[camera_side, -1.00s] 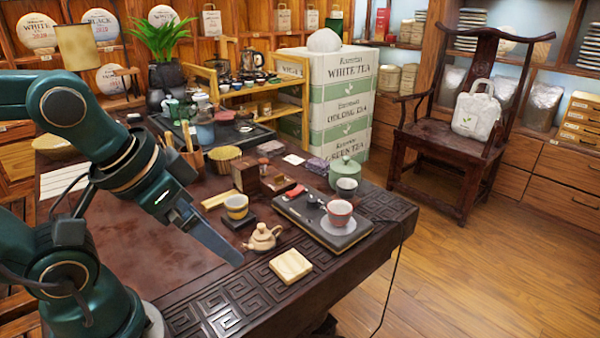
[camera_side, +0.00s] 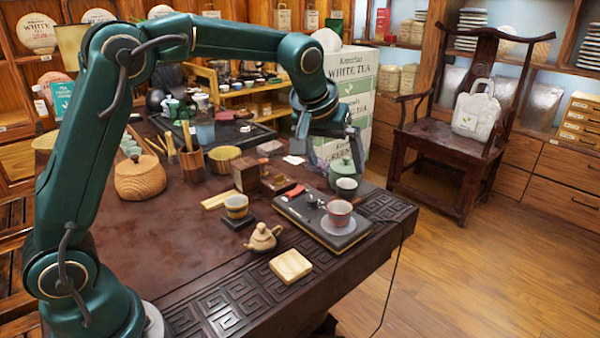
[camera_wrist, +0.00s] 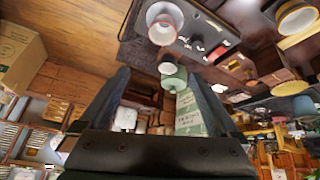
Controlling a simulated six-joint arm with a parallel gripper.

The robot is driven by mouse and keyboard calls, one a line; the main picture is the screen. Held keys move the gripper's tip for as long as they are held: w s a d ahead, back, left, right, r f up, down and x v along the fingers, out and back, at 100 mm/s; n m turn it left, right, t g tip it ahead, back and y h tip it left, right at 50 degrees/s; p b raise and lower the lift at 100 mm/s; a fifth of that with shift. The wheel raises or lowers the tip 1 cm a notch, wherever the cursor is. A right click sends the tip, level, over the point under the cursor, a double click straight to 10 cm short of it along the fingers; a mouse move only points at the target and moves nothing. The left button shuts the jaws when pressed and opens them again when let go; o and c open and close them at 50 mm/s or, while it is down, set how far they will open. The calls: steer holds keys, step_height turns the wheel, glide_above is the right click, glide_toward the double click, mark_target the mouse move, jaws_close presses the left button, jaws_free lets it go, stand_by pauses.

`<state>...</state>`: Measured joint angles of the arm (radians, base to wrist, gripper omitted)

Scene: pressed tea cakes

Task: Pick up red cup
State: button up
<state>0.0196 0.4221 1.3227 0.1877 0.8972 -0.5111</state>
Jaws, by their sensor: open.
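The red cup (camera_side: 339,211) stands upright on a white saucer (camera_side: 338,227), which lies on a dark tea tray (camera_side: 300,213) near the table's front right. In the wrist view the red cup (camera_wrist: 162,32) shows at the top, beyond the fingertips. My gripper (camera_side: 335,157) is open and empty, above and behind the cup, over the green lidded pot (camera_side: 346,172). In the wrist view my gripper (camera_wrist: 156,72) has its two fingers spread apart, not touching the cup.
White tea boxes (camera_side: 351,70) rise behind. The front table edge is clear.

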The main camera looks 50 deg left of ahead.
steer(key=g, duration=0.2)
glide_above(340, 207)
steer(key=s+d, duration=0.2)
steer(key=s, duration=0.1)
step_height(340, 207, down, 9)
steer(key=shift+s+r, duration=0.15)
steer(key=shift+x, duration=2.25)
steer(key=c, duration=1.4)
steer(key=shift+r, duration=0.1)
steer(key=shift+c, duration=0.2)
